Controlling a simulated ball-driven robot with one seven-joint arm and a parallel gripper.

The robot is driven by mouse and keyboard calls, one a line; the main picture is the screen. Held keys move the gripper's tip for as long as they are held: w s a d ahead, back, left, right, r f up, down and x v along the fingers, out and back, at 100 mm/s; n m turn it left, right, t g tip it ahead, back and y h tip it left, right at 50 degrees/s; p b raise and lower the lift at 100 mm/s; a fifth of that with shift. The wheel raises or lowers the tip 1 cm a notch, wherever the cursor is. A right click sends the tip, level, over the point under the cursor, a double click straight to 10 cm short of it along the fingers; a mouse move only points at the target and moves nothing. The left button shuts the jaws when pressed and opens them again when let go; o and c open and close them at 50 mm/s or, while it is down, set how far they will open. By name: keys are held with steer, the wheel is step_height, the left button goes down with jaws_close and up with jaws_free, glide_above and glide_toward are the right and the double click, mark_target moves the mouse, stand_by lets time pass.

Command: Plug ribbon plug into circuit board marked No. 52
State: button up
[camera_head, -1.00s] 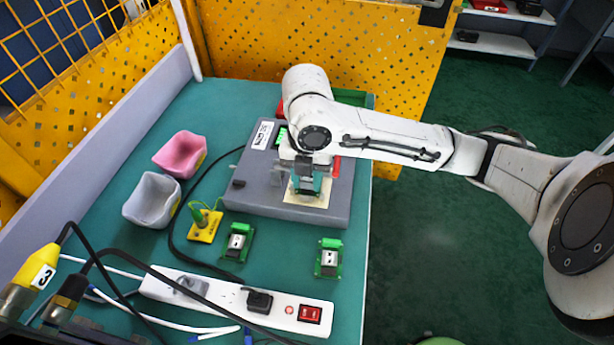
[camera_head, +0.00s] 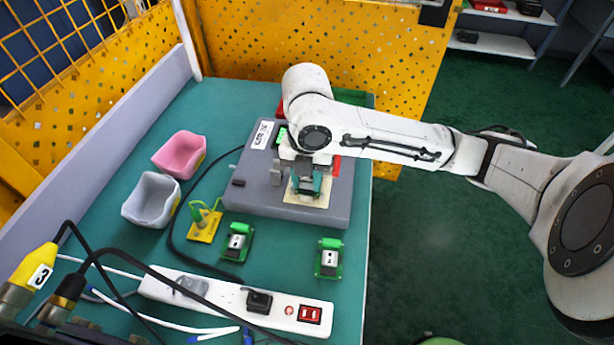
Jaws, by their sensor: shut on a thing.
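A grey flat box (camera_head: 240,203), the valve positioner, lies on the teal table with a white label (camera_head: 262,135) at its upper left. A cream plate (camera_head: 322,204) shows on its top, partly under my gripper. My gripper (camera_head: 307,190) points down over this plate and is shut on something. The held thing is mostly hidden by the fingers, so I cannot tell whether it is the ribbon plug or whether it touches the board. No No. 52 marking is readable from here.
Pink (camera_head: 180,154) and grey (camera_head: 152,200) bins stand at left. A black cable curves left of the box. Yellow panels stand behind.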

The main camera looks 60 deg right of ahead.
steer(key=shift+f+b, duration=0.35)
steer(key=shift+f, duration=0.05)
stand_by(1.0)
steer(key=o, duration=1.1)
steer(key=shift+o, duration=0.3)
steer(key=shift+o, duration=1.3)
